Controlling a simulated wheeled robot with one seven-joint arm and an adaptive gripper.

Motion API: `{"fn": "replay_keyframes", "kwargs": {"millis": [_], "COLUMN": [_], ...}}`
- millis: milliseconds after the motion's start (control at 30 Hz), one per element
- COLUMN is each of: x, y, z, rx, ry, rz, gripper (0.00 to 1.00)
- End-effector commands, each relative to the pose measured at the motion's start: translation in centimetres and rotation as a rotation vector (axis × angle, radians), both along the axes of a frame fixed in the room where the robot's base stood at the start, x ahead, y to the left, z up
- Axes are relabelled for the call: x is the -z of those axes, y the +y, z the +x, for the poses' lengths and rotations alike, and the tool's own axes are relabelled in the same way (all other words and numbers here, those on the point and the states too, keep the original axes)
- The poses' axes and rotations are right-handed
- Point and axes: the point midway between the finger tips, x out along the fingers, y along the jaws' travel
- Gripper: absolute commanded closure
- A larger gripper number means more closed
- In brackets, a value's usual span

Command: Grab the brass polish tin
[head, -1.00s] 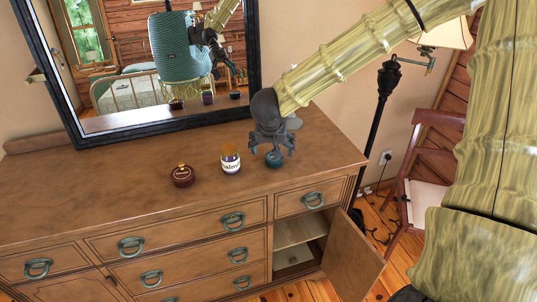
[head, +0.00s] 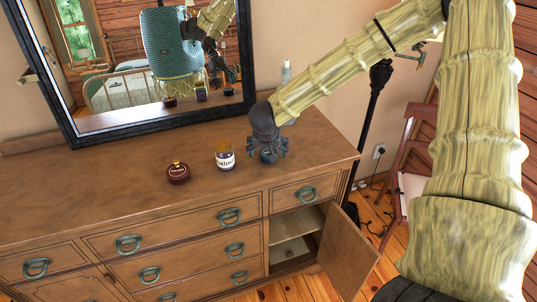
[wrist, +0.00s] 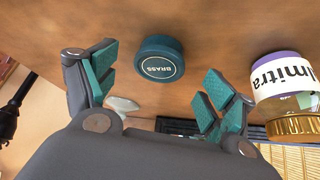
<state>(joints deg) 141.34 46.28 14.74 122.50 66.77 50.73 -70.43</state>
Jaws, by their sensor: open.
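The brass polish tin is a small round teal tin with "BRASS" on its lid. It stands on the dresser top near the right end, and in the head view the tin (head: 268,157) is partly hidden by my gripper (head: 267,148). In the wrist view the tin (wrist: 159,60) lies between and just beyond the teal finger pads of my gripper (wrist: 160,70). The fingers are spread open, with a gap on both sides of the tin, and hold nothing.
A labelled jar (head: 225,158) stands close to the left of the tin; it also shows in the wrist view (wrist: 287,85). A dark red tin (head: 178,172) sits further left. A mirror (head: 150,115) stands behind. A cabinet door (head: 347,255) hangs open below right.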

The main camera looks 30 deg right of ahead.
Motion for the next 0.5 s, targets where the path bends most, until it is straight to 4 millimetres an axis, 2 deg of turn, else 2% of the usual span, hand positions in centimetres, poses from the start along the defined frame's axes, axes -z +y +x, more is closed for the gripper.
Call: {"fn": "replay_keyframes", "kwargs": {"millis": [233, 500], "x": [1.8, 2.4], "y": [-0.8, -1.0], "z": [0.9, 1.1], "rx": [0.0, 0.0], "ry": [0.001, 0.0], "rz": [0.001, 0.0], "gripper": [0.16, 0.16]}}
